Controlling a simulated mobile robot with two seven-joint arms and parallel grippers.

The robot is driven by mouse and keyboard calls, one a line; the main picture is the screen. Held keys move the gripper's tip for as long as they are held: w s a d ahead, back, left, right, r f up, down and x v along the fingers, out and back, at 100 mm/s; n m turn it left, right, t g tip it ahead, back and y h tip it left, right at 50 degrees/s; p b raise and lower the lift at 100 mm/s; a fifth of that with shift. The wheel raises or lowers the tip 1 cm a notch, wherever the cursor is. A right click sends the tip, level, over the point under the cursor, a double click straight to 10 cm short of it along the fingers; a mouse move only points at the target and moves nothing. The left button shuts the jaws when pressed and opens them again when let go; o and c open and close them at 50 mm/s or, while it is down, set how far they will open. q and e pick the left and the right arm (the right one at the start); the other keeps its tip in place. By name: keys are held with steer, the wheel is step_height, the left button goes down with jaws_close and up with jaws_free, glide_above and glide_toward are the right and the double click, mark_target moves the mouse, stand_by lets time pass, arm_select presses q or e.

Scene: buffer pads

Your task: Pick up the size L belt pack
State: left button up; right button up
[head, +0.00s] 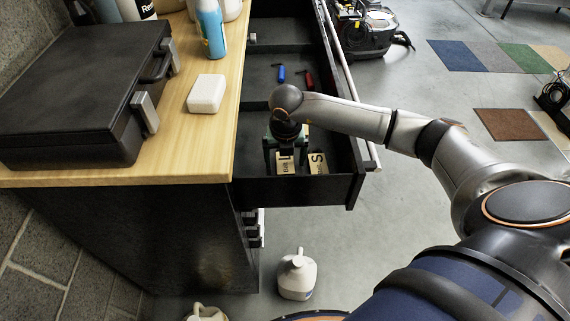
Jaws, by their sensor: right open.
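Two tan belt packs lie in the near compartment of the open black drawer (290,191). The right pack (318,164) shows a large "S". The left pack (287,168) has "Belt" print and a letter partly covered by my right gripper, so I cannot read it for sure. My right gripper (286,153) points down into the drawer, open, with its fingers at either side of the left pack. I cannot tell whether the fingers touch it. My left gripper is out of view.
Drawer walls and dividers surround the packs. Blue (281,74) and red (308,79) tools lie in a farther compartment. The wooden counter (200,145) on the left holds a black case (75,95), a white block (206,93) and a blue bottle (211,30). A white jug (297,277) stands on the floor.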

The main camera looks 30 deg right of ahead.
steer(key=shift+r, duration=0.1)
steer(key=c, duration=1.4)
